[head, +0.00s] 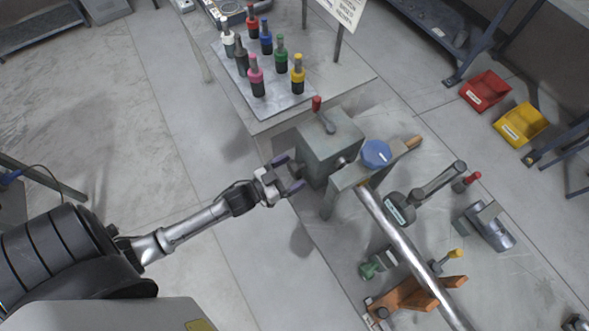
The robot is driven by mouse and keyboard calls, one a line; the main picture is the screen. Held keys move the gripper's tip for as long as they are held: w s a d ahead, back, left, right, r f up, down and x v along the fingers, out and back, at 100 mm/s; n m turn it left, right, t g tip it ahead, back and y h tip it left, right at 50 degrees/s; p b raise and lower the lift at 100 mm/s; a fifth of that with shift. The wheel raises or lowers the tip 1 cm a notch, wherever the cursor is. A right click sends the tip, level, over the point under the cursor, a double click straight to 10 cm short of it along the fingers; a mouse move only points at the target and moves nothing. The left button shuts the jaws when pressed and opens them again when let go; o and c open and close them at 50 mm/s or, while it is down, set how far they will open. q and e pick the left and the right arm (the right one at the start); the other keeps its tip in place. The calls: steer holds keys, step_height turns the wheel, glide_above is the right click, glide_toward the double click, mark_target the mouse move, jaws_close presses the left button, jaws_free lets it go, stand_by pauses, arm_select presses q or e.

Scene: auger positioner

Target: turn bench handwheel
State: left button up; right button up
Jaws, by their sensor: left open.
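A grey-green box-shaped housing (331,150) stands at the bench edge with a red-tipped lever (318,107) on top. A blue round disc (376,154) sits to its right, above a grey upright plate (345,186); I cannot tell whether this disc is the handwheel. My left gripper (289,174) is open and empty at the left side of the housing. Its fingertips point at the housing, very close; I cannot tell whether they touch it. The housing's far side is hidden. My right gripper is not in view.
A long metal shaft (410,256) runs from the plate to the lower right. A grey tray (287,103) with several coloured bottles stands behind the housing. Clamps and an orange bracket (417,296) lie around the shaft. Red (486,91) and yellow (521,123) bins stand at right.

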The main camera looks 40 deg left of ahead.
arm_select(q)
steer(key=shift+w+d, duration=0.15)
steer(key=shift+w, duration=0.55)
steer(key=shift+c, duration=0.4)
steer(key=c, duration=0.8)
steer(key=shift+r+m+p, duration=0.1)
steer(key=shift+m+p, duration=0.3)
steer(key=shift+p, duration=0.3)
steer(key=o, duration=0.9)
steer(key=shift+s, duration=0.1)
